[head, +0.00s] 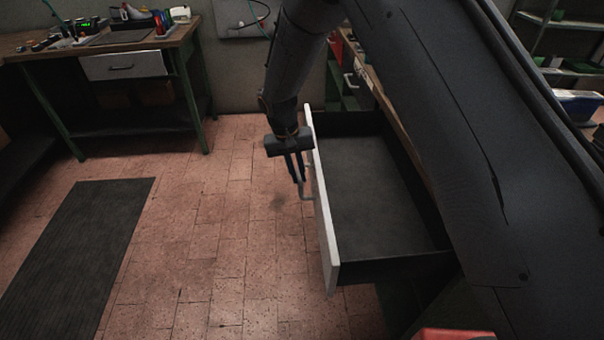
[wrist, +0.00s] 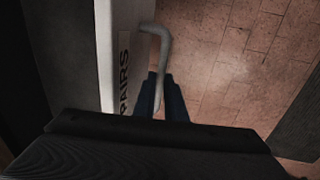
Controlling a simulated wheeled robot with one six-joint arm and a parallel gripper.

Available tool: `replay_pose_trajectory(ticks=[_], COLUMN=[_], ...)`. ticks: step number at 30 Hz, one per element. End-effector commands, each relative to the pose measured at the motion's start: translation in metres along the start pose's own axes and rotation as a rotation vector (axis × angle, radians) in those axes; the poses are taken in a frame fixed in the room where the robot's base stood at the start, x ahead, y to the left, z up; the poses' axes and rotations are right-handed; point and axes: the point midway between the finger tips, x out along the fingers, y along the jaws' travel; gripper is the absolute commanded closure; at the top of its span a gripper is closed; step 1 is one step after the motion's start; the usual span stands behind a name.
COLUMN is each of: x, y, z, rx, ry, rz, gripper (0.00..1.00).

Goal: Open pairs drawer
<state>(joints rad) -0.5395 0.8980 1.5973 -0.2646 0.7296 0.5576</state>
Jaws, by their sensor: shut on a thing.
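The pairs drawer (head: 370,180) is pulled far out from its bench in the head view, and its dark inside looks empty. Its white front (head: 322,215) faces left, and in the wrist view the front (wrist: 118,50) carries a label reading "PAIRS" (wrist: 124,75). My gripper (head: 299,192) is at the drawer's bar handle (head: 308,196), on the outer side of the front. In the wrist view the gripper's fingers (wrist: 160,98) are shut on the grey handle (wrist: 157,40). The part of the handle between the fingers is partly hidden.
A workbench (head: 110,45) with a closed white-fronted drawer (head: 122,65) stands at the back left. A dark mat (head: 80,250) lies on the tiled floor. The floor (head: 220,240) left of the drawer is clear. Shelves (head: 565,40) stand at the right.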

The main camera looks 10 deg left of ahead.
Motion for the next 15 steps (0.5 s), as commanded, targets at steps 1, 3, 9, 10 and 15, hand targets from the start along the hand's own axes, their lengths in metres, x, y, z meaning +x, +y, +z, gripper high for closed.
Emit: replay_pose_trajectory(ticks=[1,3,9,10,15], x=[-0.0011,-0.0011,-0.0009,-0.0008,-0.0004], y=[-0.0001,0.0000,0.0003,0.0003,0.0004], z=[-0.0008,-0.0009,-0.0009,-0.0009,-0.0006], rx=[0.000,0.000,0.000,0.000,0.000], ry=[0.002,0.002,0.002,0.002,0.001], rz=[-0.001,-0.001,-0.001,-0.001,0.000], gripper=[1.00,1.00,0.72,0.71,0.71])
